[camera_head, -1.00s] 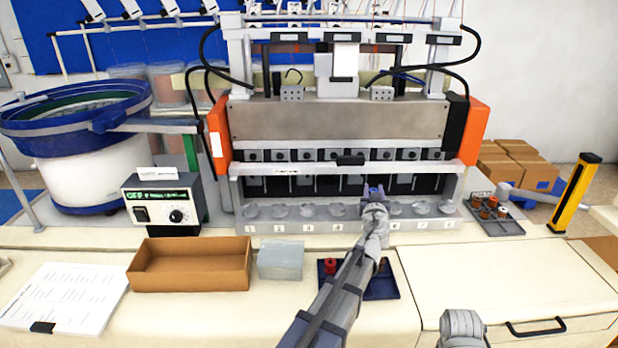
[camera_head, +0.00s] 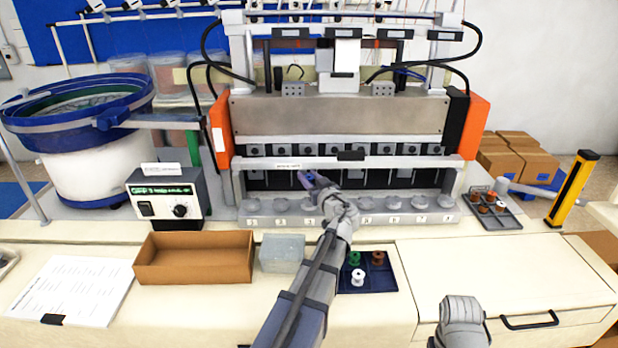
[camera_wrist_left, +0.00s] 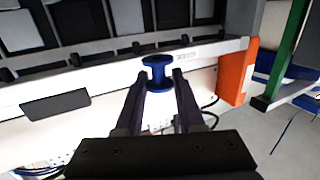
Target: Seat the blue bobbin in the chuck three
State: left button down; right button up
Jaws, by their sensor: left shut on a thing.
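The blue bobbin (camera_wrist_left: 157,73) is held upright between the fingertips of my left gripper (camera_wrist_left: 159,85) in the left wrist view. In the head view my left gripper (camera_head: 312,181) is above and near the chuck row, close to the chuck labelled three (camera_head: 309,211), with the bobbin apart from it. The bobbin shows only as a small blue patch (camera_head: 307,176) there. My left wrist covers the chucks just right of three. The right gripper's fingers are not visible; only a grey part of my right arm shows at the bottom.
A dark blue tray (camera_head: 372,288) holds green, brown and white bobbins, its left part hidden by my arm. The machine's front bar (camera_head: 400,164) runs above the chucks. An open cardboard box (camera_head: 195,270) and a grey block (camera_head: 282,252) stand at front left.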

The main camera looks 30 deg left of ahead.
pick_arm(q)
jog(key=shift+f+b, duration=2.45)
jog(key=shift+f, duration=0.2)
jog(key=shift+f+b, duration=0.6)
jog(key=shift+f, duration=0.05)
jog(key=c, duration=0.8)
grip_release()
jog(key=shift+r, duration=0.1)
jog(key=v, duration=1.1)
jog(key=shift+p, duration=0.35)
